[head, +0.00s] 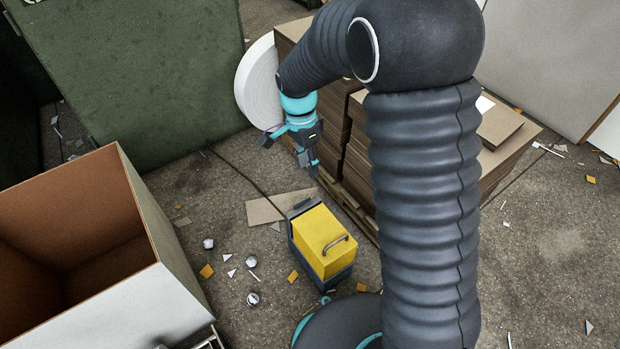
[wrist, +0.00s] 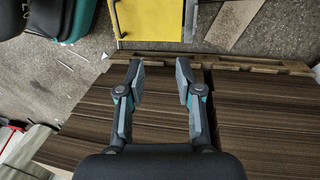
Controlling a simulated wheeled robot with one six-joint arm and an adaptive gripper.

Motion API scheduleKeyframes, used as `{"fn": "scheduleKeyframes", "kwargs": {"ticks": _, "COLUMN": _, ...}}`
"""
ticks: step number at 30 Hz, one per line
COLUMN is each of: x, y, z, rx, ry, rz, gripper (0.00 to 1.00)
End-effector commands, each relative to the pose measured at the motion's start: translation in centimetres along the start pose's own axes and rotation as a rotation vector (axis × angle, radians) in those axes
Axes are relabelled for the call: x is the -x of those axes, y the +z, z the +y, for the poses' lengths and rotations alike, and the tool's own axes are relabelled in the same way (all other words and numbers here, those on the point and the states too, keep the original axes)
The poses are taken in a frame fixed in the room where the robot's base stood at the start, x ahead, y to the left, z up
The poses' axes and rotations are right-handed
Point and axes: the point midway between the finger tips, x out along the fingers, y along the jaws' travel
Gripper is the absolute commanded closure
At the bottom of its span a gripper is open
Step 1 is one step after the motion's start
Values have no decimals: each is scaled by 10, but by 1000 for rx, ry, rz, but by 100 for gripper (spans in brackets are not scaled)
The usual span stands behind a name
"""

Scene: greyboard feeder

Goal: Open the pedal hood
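The yellow pedal hood (head: 318,235) sits down flat on its dark grey base (head: 336,279) on the floor, with a cable running back from it. A dark bar handle (head: 336,245) is on its top. In the wrist view part of the yellow hood (wrist: 155,17) and its handle (wrist: 117,20) show at the top edge, beyond the fingertips. My gripper (head: 289,155) is above and behind the hood, apart from it, in front of the stacked board. Its fingers are spread and empty; in the wrist view the gap between the fingertips (wrist: 159,72) is clear.
Stacked brown board (head: 356,140) on a wooden pallet (head: 350,205) stands close behind the hood. A large open box (head: 165,235) is at the left and a white roll (head: 258,85) behind. Scraps and crumpled balls (head: 253,299) litter the floor beside the hood.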

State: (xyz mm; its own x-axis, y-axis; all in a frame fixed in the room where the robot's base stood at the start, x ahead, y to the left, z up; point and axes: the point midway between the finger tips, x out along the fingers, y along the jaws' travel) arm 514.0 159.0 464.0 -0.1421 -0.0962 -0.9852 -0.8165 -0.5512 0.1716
Motion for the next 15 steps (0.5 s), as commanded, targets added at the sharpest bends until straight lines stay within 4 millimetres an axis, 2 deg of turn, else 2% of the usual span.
{"fn": "scheduleKeyframes", "kwargs": {"ticks": 3, "x": 24, "y": 0, "z": -1, "rx": 0, "ry": -4, "rz": 1, "gripper": 65}}
{"fn": "scheduleKeyframes", "kwargs": {"ticks": 6, "x": 41, "y": 0, "z": -1, "rx": 0, "ry": -2, "rz": 1, "gripper": 65}}
{"fn": "scheduleKeyframes", "kwargs": {"ticks": 10, "x": 56, "y": 0, "z": -1, "rx": 0, "ry": -1, "rz": 0, "gripper": 65}}
{"fn": "scheduleKeyframes", "kwargs": {"ticks": 15, "x": 64, "y": 0, "z": 0, "rx": 0, "ry": 1, "rz": 0, "gripper": 65}}
